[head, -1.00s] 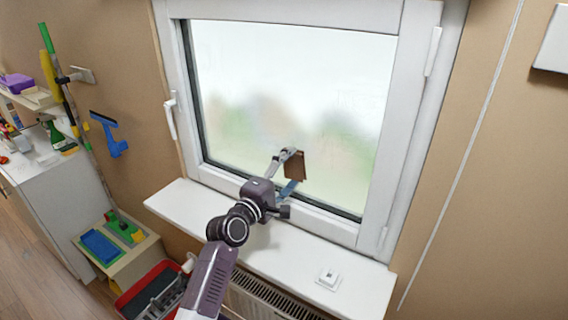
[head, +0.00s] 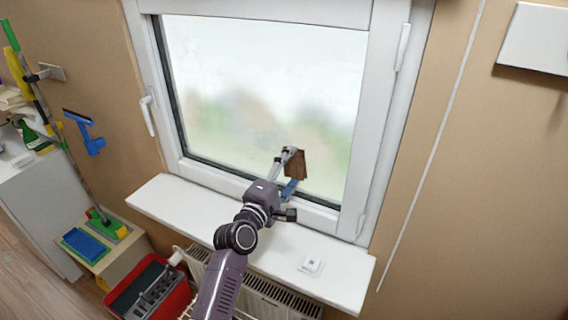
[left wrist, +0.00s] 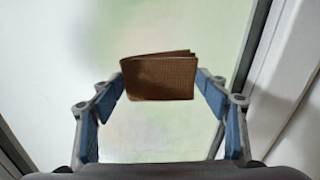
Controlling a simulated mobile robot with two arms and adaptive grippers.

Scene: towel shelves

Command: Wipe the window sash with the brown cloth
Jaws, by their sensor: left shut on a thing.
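The brown cloth (head: 296,165) is a folded piece held in front of the lower right part of the window glass. It also shows in the left wrist view (left wrist: 158,78), between the fingertips. My left gripper (head: 290,168) is shut on the cloth; its blue-padded fingers grip the cloth's two sides in the left wrist view (left wrist: 160,85). The white window sash (head: 375,110) frames the pane, and its right side shows in the left wrist view (left wrist: 262,60). I cannot tell whether the cloth touches the glass. My right gripper is not in view.
A white sill (head: 185,215) runs below the window, with a small white object (head: 312,265) at its right. A radiator (head: 265,290) is under it. A blue squeegee (head: 84,130) hangs left. A red crate (head: 150,290) and a small stand with a blue sponge (head: 85,244) are lower left.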

